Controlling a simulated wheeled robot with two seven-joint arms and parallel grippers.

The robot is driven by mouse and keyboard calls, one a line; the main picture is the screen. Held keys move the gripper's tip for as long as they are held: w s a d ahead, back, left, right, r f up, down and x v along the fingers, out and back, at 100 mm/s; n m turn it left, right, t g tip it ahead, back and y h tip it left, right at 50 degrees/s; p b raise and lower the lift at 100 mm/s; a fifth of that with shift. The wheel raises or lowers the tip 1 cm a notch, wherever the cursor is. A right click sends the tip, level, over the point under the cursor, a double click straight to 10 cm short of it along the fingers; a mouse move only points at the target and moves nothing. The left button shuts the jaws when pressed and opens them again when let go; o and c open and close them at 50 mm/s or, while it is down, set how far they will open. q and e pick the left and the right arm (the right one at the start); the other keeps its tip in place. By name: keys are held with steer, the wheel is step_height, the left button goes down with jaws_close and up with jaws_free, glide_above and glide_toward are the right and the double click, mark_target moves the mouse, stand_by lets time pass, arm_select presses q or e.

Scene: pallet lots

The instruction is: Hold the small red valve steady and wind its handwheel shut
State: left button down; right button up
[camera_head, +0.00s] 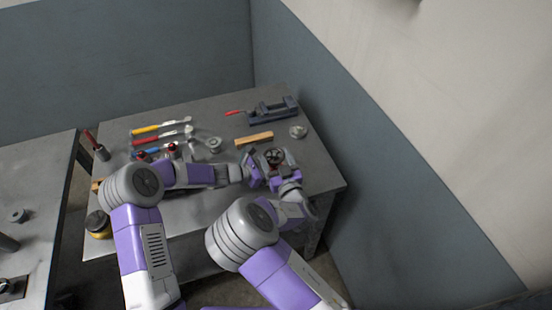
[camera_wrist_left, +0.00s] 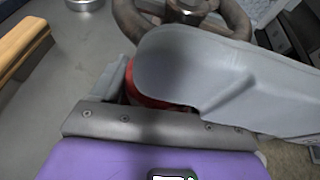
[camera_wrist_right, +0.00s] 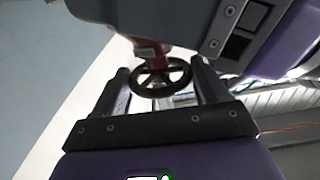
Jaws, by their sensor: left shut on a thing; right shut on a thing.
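The small red valve has a dark spoked handwheel (camera_head: 274,156), seen in the head view between my two grippers near the table's right side. In the left wrist view, part of the red valve body (camera_wrist_left: 148,98) shows behind the large grey finger, with the handwheel (camera_wrist_left: 185,14) above it. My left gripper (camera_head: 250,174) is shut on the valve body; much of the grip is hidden. In the right wrist view, the handwheel (camera_wrist_right: 160,78) lies between the two fingers of my right gripper (camera_wrist_right: 162,88), which is shut on it. The red body (camera_wrist_right: 150,50) shows beyond the wheel.
A wooden block (camera_head: 254,139) lies just behind the grippers. A dark vise-like tool (camera_head: 273,112) with a red handle and a grey round part (camera_head: 298,131) are farther back. Several coloured-handled tools (camera_head: 160,128) lie at left. A wall (camera_head: 350,130) borders the table's right.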

steer(key=shift+d+f+m+h, duration=0.1)
steer(key=shift+d+m+h, duration=0.05)
steer(key=shift+m+h, duration=0.45)
steer(key=shift+m+t+h, duration=0.3)
steer(key=shift+m+h, duration=0.1)
steer(key=shift+h, duration=0.6)
steer(key=o, duration=1.1)
steer(key=shift+a, duration=0.25)
steer(key=shift+c, duration=0.2)
steer(key=shift+s, duration=0.2)
steer(key=s+d, duration=0.2)
steer(key=s, duration=0.9)
steer(key=shift+s, duration=0.35)
